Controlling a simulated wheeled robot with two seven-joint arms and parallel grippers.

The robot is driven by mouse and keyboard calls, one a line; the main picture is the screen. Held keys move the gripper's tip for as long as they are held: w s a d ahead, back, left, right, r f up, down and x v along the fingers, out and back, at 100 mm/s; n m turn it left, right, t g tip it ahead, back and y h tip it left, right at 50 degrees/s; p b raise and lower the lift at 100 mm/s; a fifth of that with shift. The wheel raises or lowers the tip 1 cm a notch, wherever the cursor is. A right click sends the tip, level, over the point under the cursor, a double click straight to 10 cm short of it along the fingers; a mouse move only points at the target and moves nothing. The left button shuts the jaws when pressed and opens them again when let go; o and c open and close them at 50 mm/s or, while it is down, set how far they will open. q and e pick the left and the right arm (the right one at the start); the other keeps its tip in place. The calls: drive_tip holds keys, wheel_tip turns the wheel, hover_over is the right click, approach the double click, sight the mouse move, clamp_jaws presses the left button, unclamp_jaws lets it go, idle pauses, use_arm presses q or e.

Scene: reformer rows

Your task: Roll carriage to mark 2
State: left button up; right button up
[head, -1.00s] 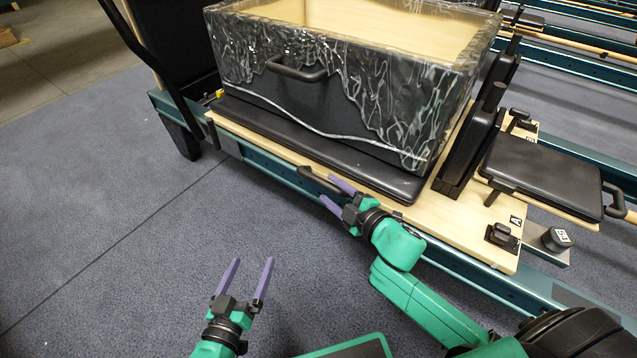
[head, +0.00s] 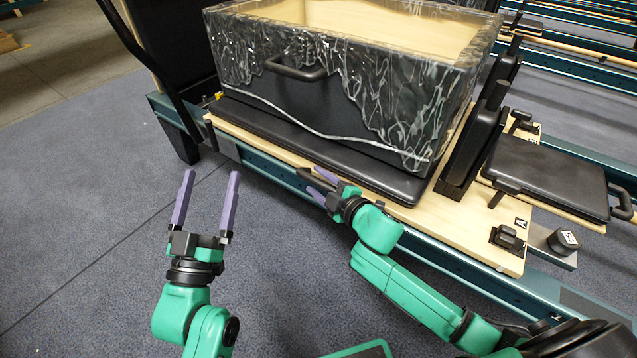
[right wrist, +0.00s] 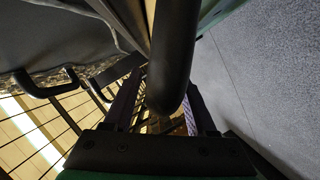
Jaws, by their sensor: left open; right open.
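The carriage (head: 470,226) is a pale wooden platform with a black pad (head: 290,140) on the blue-green rail frame (head: 560,303). A black handle (head: 306,174) sits on its near edge. My right gripper (head: 313,182) is open at this handle. In the right wrist view a dark rounded bar (right wrist: 175,75) lies between the open fingers (right wrist: 163,105); I cannot tell whether they touch it. My left gripper (head: 207,178) is open and empty over the floor, left of the carriage. I cannot make out a mark 2.
A large box (head: 340,80) with a black-and-silver patterned cover stands on the pad. Black shoulder blocks (head: 475,145), a label A (head: 519,223), a dark knob (head: 563,241) and a black padded board (head: 548,178) are at right. Blue-grey floor (head: 80,210) is clear at left.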

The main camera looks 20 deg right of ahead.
clamp_jaws()
idle(1.4)
